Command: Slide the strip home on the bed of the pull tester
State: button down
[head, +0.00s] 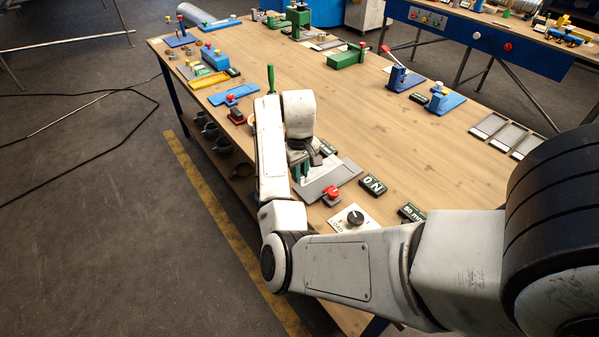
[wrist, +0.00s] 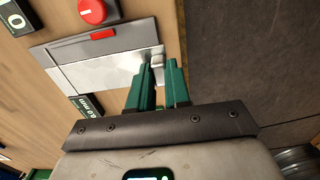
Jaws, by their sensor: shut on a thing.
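The pull tester's grey bed (wrist: 70,47) lies flat on the bench, with a small red mark on its upper edge in the wrist view. The bed also shows in the head view (head: 343,173), partly behind my arm. The pale metal strip (wrist: 100,72) lies on the bed. My gripper (wrist: 162,63) has green fingers at the strip's right end in the wrist view, shut on a small light tab there. The grip itself is partly hidden between the fingers. In the head view my gripper (head: 299,172) is mostly behind the wrist.
A red knob (wrist: 92,10) stands beside the bed. Small displays stand around it: a 0 N display (head: 372,184), a 50 mm display (head: 411,213) and a 0.0 mm display (wrist: 87,106). A dial box (head: 351,218) is near the bench edge. The bench middle is clear.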

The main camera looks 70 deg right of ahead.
aim_at(315, 172)
jog(key=shift+f+b, duration=3)
jog(key=shift+b, duration=0.3)
jog(key=shift+s+d+f+b, duration=0.1)
jog(key=shift+s+d+b, duration=0.4)
jog(key=shift+d, duration=0.25)
jog(key=shift+s+d+f+b, duration=0.1)
jog(key=shift+s+d+b, duration=0.3)
jog(key=shift+d+b, duration=0.25)
jog(key=shift+s+d+r+p, duration=0.2)
jog(key=shift+d+r+p, duration=0.05)
jog(key=shift+d+p, duration=0.1)
jog(key=shift+s+d+f+p, duration=0.15)
jog(key=shift+s+d+p, duration=0.15)
jog(key=shift+d, duration=0.1)
jog(key=shift+s+d+f+p, duration=0.1)
jog(key=shift+s+d+p, duration=0.05)
jog(key=shift+d+p, duration=0.15)
jog(key=shift+c, duration=2.2)
grip_release()
